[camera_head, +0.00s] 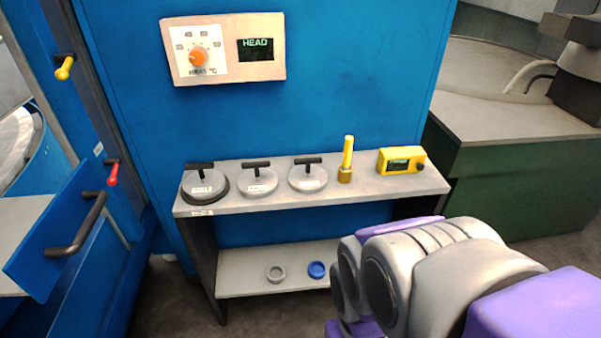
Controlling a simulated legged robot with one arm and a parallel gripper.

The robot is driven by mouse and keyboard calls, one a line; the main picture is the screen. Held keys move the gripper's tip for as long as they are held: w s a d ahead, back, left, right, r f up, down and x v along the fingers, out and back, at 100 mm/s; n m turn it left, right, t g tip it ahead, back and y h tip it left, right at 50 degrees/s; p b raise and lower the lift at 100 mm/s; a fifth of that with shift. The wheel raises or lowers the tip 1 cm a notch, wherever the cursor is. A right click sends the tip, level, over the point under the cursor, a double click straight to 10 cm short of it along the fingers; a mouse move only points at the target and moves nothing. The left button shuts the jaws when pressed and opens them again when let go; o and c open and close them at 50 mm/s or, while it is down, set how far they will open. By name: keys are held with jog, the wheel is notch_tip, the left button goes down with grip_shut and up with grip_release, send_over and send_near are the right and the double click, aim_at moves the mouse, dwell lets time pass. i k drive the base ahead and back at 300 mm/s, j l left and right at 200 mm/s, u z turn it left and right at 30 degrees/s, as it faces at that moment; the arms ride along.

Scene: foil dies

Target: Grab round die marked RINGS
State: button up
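Three round grey dies with black T-handles stand in a row on the top shelf of a grey rack. They are the left die (203,187), the middle die (259,183) and the right die (307,178). The left die has a dark base ring. Each has a small white label, but the lettering is too small to read, so I cannot tell which is marked RINGS. My arm, grey and purple, fills the lower right. My gripper is not in view.
The rack's top shelf (380,188) also holds a yellow post in a brass base (346,160) and a yellow device (401,160). A grey ring (276,273) and blue ring (317,269) lie below. A heat panel (224,50) hangs above. A blue door (60,235) stands left.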

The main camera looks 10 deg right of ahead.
aim_at(258, 182)
jog(key=i+j+u, duration=0.15)
jog(key=i+j, duration=0.15)
jog(key=i+j+u, duration=0.15)
jog(key=i, duration=0.4)
jog(key=j, duration=0.1)
